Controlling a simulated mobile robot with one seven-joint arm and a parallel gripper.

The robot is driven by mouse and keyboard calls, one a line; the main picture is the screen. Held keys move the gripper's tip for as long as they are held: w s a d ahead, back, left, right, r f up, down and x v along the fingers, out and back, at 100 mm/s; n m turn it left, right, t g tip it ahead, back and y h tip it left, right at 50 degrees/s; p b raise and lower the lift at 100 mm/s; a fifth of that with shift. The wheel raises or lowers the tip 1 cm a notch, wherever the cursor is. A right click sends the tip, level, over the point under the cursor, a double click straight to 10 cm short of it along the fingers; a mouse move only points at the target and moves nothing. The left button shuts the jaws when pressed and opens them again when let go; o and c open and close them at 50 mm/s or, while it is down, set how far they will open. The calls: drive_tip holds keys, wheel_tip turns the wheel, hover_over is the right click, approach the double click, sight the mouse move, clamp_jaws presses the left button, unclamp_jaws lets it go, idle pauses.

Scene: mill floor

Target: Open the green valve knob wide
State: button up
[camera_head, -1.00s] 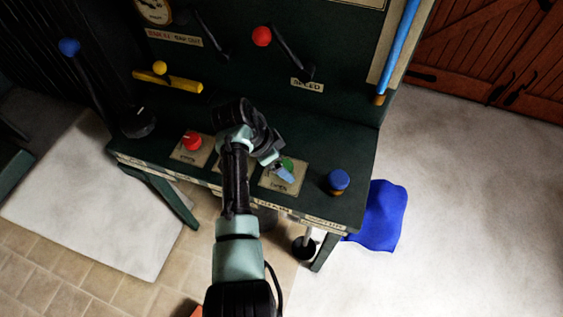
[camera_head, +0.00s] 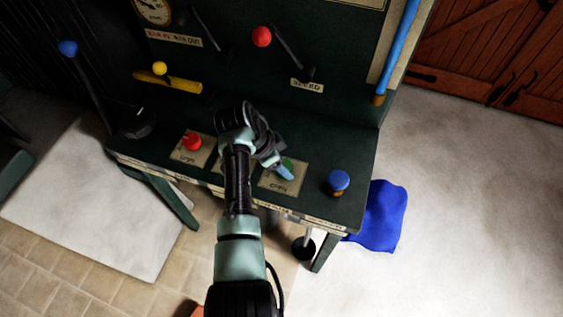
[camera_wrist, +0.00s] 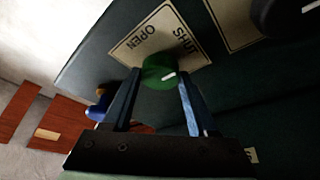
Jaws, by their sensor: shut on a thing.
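The green valve knob (camera_wrist: 160,72) sits on a cream plate (camera_wrist: 150,38) lettered OPEN and SHUT. A white mark on the knob's top shows in the wrist view, pointing roughly toward the SHUT side of the picture. My gripper (camera_wrist: 160,84) has one blue finger on each side of the knob and is shut on it. In the head view the knob (camera_head: 287,163) is partly hidden behind my gripper (camera_head: 284,172), on the dark green bench.
A red knob (camera_head: 191,142) stands to the left and a blue knob (camera_head: 338,181) to the right. Levers with a red ball (camera_head: 261,36) and a blue ball (camera_head: 68,47) rise behind. A blue cloth (camera_head: 385,215) lies on the floor.

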drive_tip(key=n+p, duration=0.2)
drive_tip(key=n+t+y+p, duration=0.1)
drive_tip(key=n, duration=0.1)
drive_tip(key=shift+s+d+r+n+p, duration=0.15)
drive_tip(key=shift+n+p, duration=0.15)
drive_tip(key=shift+p, duration=0.1)
drive_tip(key=n+y+p, duration=0.1)
drive_tip(key=n, duration=0.1)
drive_tip(key=n+t+p, duration=0.1)
drive_tip(key=n, duration=0.1)
drive_tip(key=shift+d+n+y, duration=0.1)
drive_tip(key=shift+n+y, duration=0.2)
drive_tip(key=shift+y, duration=0.1)
drive_tip(key=n, duration=0.2)
drive_tip(key=n+y+p, duration=0.1)
drive_tip(key=n, duration=0.1)
drive_tip(key=shift+d+t+y, duration=0.15)
drive_tip(key=shift+t+y, duration=0.15)
drive_tip(key=shift+f+n+y+b, duration=0.15)
drive_tip(key=shift+n+y, duration=0.25)
drive_tip(key=shift+n, duration=0.8)
drive_tip(key=shift+f+n+y+b, duration=0.1)
drive_tip(key=shift+n+y+b, duration=0.25)
drive_tip(key=shift+n, duration=0.85)
drive_tip(key=shift+g, duration=0.4)
drive_tip(key=o, duration=1.4)
drive_tip(key=shift+r, duration=0.1)
